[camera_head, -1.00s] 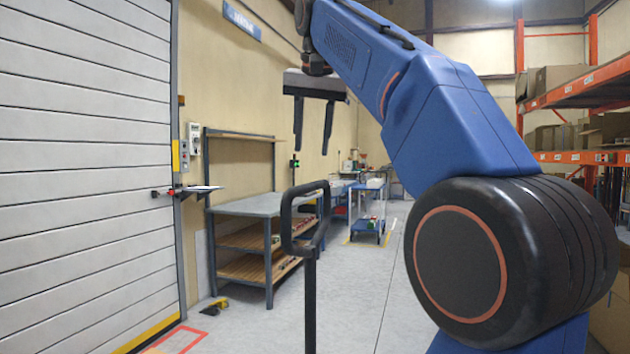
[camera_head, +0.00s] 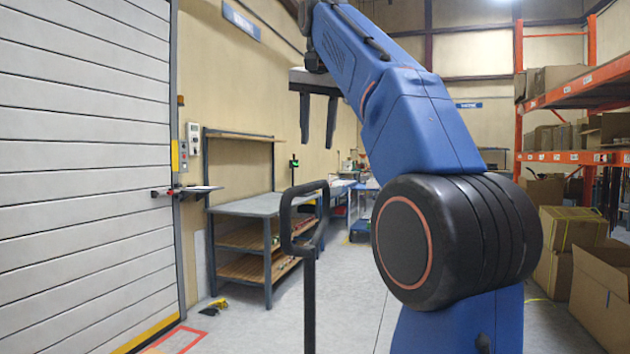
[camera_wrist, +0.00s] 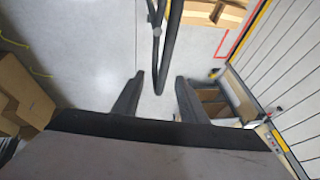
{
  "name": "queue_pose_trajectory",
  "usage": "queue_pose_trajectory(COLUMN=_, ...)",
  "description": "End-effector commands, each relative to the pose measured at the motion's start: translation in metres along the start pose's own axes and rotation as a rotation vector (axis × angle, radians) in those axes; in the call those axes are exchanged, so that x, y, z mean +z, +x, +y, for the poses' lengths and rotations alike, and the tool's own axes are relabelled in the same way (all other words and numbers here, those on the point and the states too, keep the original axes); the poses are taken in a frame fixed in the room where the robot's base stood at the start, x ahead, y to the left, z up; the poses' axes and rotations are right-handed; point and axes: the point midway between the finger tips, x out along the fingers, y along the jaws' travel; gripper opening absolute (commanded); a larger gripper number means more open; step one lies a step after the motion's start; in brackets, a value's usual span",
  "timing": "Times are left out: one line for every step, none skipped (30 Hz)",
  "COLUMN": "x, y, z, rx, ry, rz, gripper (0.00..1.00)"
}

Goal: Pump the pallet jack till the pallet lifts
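The pallet jack's handle (camera_head: 287,222) is a black upright loop on a dark post, standing in the lower middle of the head view. My gripper (camera_head: 318,145) hangs above and slightly right of the handle, fingers pointing down, open and empty. In the wrist view the dark handle bar (camera_wrist: 167,50) shows beyond my open fingertips (camera_wrist: 158,82), with a gap between them. I cannot see the jack's body, its forks or a pallet in the head view.
A white shutter door (camera_head: 80,180) fills the left side. A grey workbench (camera_head: 250,205) stands behind the handle. Orange shelving (camera_head: 570,158) and cardboard boxes (camera_head: 605,290) are at the right. Grey floor (camera_head: 350,300) lies clear around the post.

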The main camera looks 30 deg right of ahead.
Motion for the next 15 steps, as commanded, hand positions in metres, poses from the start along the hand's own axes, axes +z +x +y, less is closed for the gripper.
queue_pose_trajectory(x=0.001, y=0.007, z=0.001, rx=0.001, ry=0.000, rz=-0.001, gripper=0.39)
queue_pose_trajectory(x=0.001, y=0.011, z=0.001, rx=0.001, ry=0.000, rz=-0.001, gripper=0.39)
queue_pose_trajectory(x=0.001, y=0.018, z=0.001, rx=0.001, ry=0.000, rz=-0.001, gripper=0.39)
queue_pose_trajectory(x=0.001, y=0.023, z=0.001, rx=0.002, ry=0.000, rz=-0.002, gripper=0.39)
queue_pose_trajectory(x=0.001, y=0.028, z=0.001, rx=0.002, ry=0.000, rz=-0.002, gripper=0.39)
queue_pose_trajectory(x=0.001, y=0.034, z=0.001, rx=0.002, ry=0.000, rz=-0.002, gripper=0.39)
queue_pose_trajectory(x=0.001, y=0.039, z=0.001, rx=0.002, ry=0.000, rz=-0.002, gripper=0.39)
queue_pose_trajectory(x=0.001, y=0.044, z=0.001, rx=0.001, ry=0.000, rz=-0.001, gripper=0.39)
queue_pose_trajectory(x=0.001, y=0.051, z=0.001, rx=0.002, ry=0.000, rz=-0.002, gripper=0.39)
queue_pose_trajectory(x=0.001, y=0.057, z=0.001, rx=0.001, ry=0.000, rz=-0.001, gripper=0.39)
queue_pose_trajectory(x=0.001, y=0.062, z=0.001, rx=0.002, ry=0.000, rz=-0.002, gripper=0.39)
queue_pose_trajectory(x=0.001, y=0.069, z=0.001, rx=0.001, ry=0.000, rz=-0.001, gripper=0.39)
queue_pose_trajectory(x=0.001, y=0.075, z=0.001, rx=0.002, ry=0.000, rz=-0.002, gripper=0.39)
queue_pose_trajectory(x=0.001, y=0.080, z=0.001, rx=0.002, ry=0.000, rz=-0.002, gripper=0.39)
queue_pose_trajectory(x=0.001, y=0.086, z=0.001, rx=0.001, ry=0.000, rz=-0.001, gripper=0.39)
